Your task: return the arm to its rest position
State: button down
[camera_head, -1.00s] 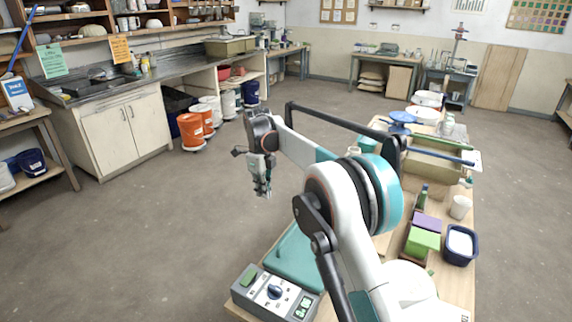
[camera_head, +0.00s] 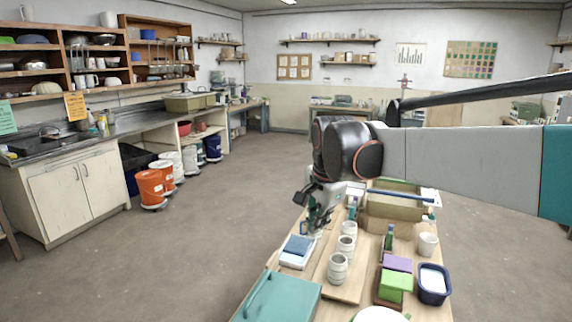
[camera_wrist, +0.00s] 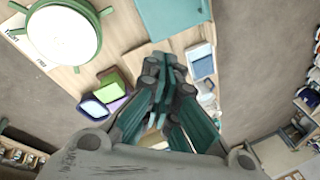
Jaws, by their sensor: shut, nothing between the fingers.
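My gripper (camera_head: 318,215) hangs at the end of my arm above the left edge of the wooden worktable (camera_head: 345,288) in the head view. It points downward, and its fingers are partly dark against the things behind. In the wrist view my gripper (camera_wrist: 160,108) shows its teal and dark fingers drawn together in the middle, with nothing between them. My arm reaches in from the right of the head view and crosses in front of the back wall.
The worktable bears several pale cups (camera_head: 338,268), a blue-topped scale (camera_head: 298,246), a green block (camera_head: 395,286), a navy tub (camera_head: 433,284) and a beige basin (camera_head: 392,222). Orange buckets (camera_head: 151,188) stand along the left counter (camera_head: 75,195). Floor between is clear.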

jog(key=s+d+f+n+t+b, duration=0.1)
jog(key=s+d+f+n, duration=0.2)
jog(key=s, duration=0.6)
jog(key=s+d+f+n+t+b, duration=0.1)
jog(key=s+d+f+n, duration=0.3)
jog(key=s, duration=0.5)
jog(key=s+d+f+n+t+b, duration=0.1)
jog(key=s+d+f+n, duration=0.3)
jog(key=s, duration=0.5)
jog(key=shift+s+d+t+h, duration=0.3)
jog(key=shift+s+d+t, duration=0.1)
jog(key=shift+d, duration=0.25)
